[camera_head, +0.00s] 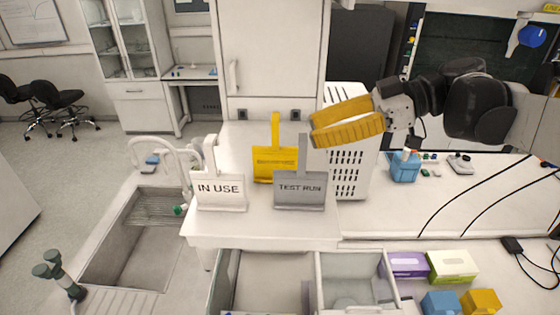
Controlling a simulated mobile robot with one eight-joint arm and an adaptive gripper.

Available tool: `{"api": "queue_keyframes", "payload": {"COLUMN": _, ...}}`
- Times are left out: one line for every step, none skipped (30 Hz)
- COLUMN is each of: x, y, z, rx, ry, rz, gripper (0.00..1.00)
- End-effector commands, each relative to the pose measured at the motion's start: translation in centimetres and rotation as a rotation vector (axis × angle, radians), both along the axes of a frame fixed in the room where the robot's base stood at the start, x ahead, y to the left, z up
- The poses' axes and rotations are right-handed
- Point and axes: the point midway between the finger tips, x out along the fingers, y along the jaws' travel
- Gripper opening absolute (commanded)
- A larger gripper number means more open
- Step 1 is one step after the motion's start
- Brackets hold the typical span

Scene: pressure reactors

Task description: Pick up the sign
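Three signs with upright handles stand on a white counter (262,228). The white sign (220,190) reads "IN USE" and is at the left. The grey sign (300,188) reads "TEST RUN" and is at the right. A yellow sign (276,160) stands between and behind them, its text too small to read. My gripper (316,128), with yellow fingers, reaches in from the right, above and just right of the grey sign's handle. I see nothing held.
A sink (135,240) with a faucet lies left of the counter. A white perforated case (347,165) stands behind the signs at the right. Open drawers (300,280) are below the counter. A blue holder (403,168), boxes and black cables lie on the right bench.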

Motion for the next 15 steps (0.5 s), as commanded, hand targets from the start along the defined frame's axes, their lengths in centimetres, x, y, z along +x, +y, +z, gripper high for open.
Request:
{"api": "queue_keyframes", "payload": {"x": 0.0, "y": 0.0, "z": -1.4, "rx": 0.000, "ry": 0.000, "rz": 0.000, "gripper": 0.32}}
{"api": "queue_keyframes", "payload": {"x": 0.0, "y": 0.0, "z": -1.9, "rx": 0.000, "ry": 0.000, "rz": 0.000, "gripper": 0.32}}
{"api": "queue_keyframes", "payload": {"x": 0.1, "y": 0.0, "z": -2.4, "rx": 0.000, "ry": 0.000, "rz": 0.000, "gripper": 0.32}}
{"api": "queue_keyframes", "payload": {"x": 0.1, "y": 0.0, "z": -3.0, "rx": 0.000, "ry": 0.000, "rz": 0.000, "gripper": 0.32}}
{"api": "queue_keyframes", "payload": {"x": 0.1, "y": 0.0, "z": -3.5, "rx": 0.000, "ry": 0.000, "rz": 0.000, "gripper": 0.32}}
{"api": "queue_keyframes", "payload": {"x": 0.1, "y": 0.0, "z": -3.9, "rx": 0.000, "ry": 0.000, "rz": 0.000, "gripper": 0.32}}
{"api": "queue_keyframes", "payload": {"x": 0.1, "y": 0.0, "z": -4.6, "rx": 0.000, "ry": 0.000, "rz": 0.000, "gripper": 0.32}}
{"api": "queue_keyframes", "payload": {"x": 0.1, "y": 0.0, "z": -5.0, "rx": 0.000, "ry": 0.000, "rz": 0.000, "gripper": 0.32}}
{"api": "queue_keyframes", "payload": {"x": 0.1, "y": 0.0, "z": -5.3, "rx": 0.000, "ry": 0.000, "rz": 0.000, "gripper": 0.32}}
{"api": "queue_keyframes", "payload": {"x": 0.1, "y": 0.0, "z": -5.7, "rx": 0.000, "ry": 0.000, "rz": 0.000, "gripper": 0.32}}
{"api": "queue_keyframes", "payload": {"x": 0.1, "y": 0.0, "z": -5.9, "rx": 0.000, "ry": 0.000, "rz": 0.000, "gripper": 0.32}}
{"api": "queue_keyframes", "payload": {"x": 0.1, "y": 0.1, "z": -6.1, "rx": 0.000, "ry": 0.000, "rz": 0.000, "gripper": 0.32}}
{"api": "queue_keyframes", "payload": {"x": 0.1, "y": 0.3, "z": -6.1, "rx": 0.000, "ry": 0.000, "rz": 0.000, "gripper": 0.32}}
{"api": "queue_keyframes", "payload": {"x": 0.1, "y": 0.5, "z": -6.2, "rx": 0.000, "ry": 0.000, "rz": 0.000, "gripper": 0.32}}
{"api": "queue_keyframes", "payload": {"x": 0.0, "y": 1.0, "z": -6.4, "rx": 0.000, "ry": -0.001, "rz": 0.001, "gripper": 0.32}}
